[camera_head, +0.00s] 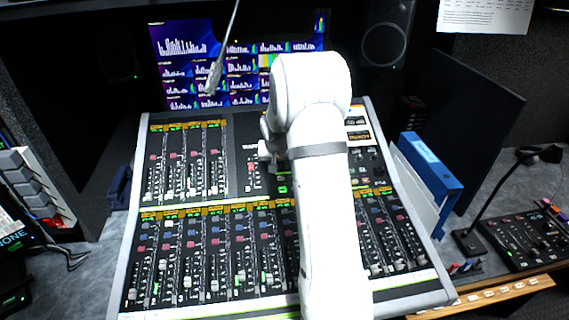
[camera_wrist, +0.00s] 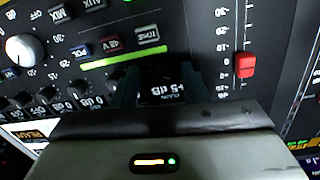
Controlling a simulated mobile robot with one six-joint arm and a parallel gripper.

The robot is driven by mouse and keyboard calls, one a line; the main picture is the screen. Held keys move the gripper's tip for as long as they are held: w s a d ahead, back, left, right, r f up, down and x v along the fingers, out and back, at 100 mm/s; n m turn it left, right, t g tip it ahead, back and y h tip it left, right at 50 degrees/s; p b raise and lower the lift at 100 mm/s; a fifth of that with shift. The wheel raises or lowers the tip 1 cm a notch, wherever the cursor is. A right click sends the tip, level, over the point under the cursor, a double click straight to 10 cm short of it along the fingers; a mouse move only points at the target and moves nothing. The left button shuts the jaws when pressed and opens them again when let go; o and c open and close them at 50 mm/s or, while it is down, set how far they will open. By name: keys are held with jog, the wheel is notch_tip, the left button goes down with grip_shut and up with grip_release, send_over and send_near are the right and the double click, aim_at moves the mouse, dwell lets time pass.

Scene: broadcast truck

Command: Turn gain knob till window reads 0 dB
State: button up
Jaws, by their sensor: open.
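In the wrist view, my gripper (camera_wrist: 160,88) is open, with its two dark fingers pointing at the console panel. Between the fingers is a dark area with a small window (camera_wrist: 166,88) marked GAIN. Its white text is upside down and appears to read +5 dB. The gain knob cannot be made out clearly in the dark between the fingers, and I cannot tell whether they touch it. In the head view, my gripper (camera_head: 266,158) is at the upper middle of the mixing console (camera_head: 235,190); my white arm hides much of the panel there.
In the wrist view, a large white knob (camera_wrist: 25,50) is at left, and a red fader cap (camera_wrist: 244,65) is right of the fingers. A lit green bar (camera_wrist: 123,59) lies beyond them. In the head view, monitors (camera_head: 185,48) stand behind and a blue binder (camera_head: 432,165) stands right.

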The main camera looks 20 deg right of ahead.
jog(key=b+v, duration=0.1)
jog(key=v, duration=0.6)
jog(key=shift+s+r, duration=0.15)
jog(key=shift+r, duration=0.1)
